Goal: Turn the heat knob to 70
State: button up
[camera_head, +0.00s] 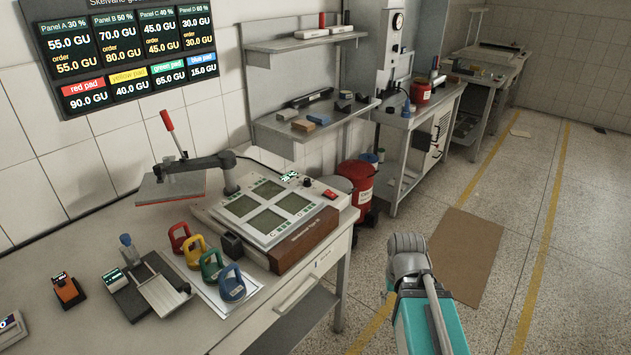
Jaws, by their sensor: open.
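A heat unit with a white top frame and four dark square panels (268,213) sits on the near table, on a brown wooden base. A small lit green display (289,176) is at its back right corner. A small dark knob-like control (307,182) sits between the display and a red switch (329,194). It is too small to read its setting, and I cannot tell for sure that it is the heat knob. My teal and grey arm reaches in at the lower right, right of the table and apart from the unit. My gripper is not visible.
A press with a red handle (174,134) stands left of the unit. Several coloured suction cups (211,264) stand in front of it. A red drum (357,184) stands beyond the table. A wall board (128,50) lists values. The floor at right is open around a brown mat (463,255).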

aim_at(306, 183)
jog(key=u, duration=0.1)
jog(key=i, duration=0.95)
jog(key=z, duration=0.05)
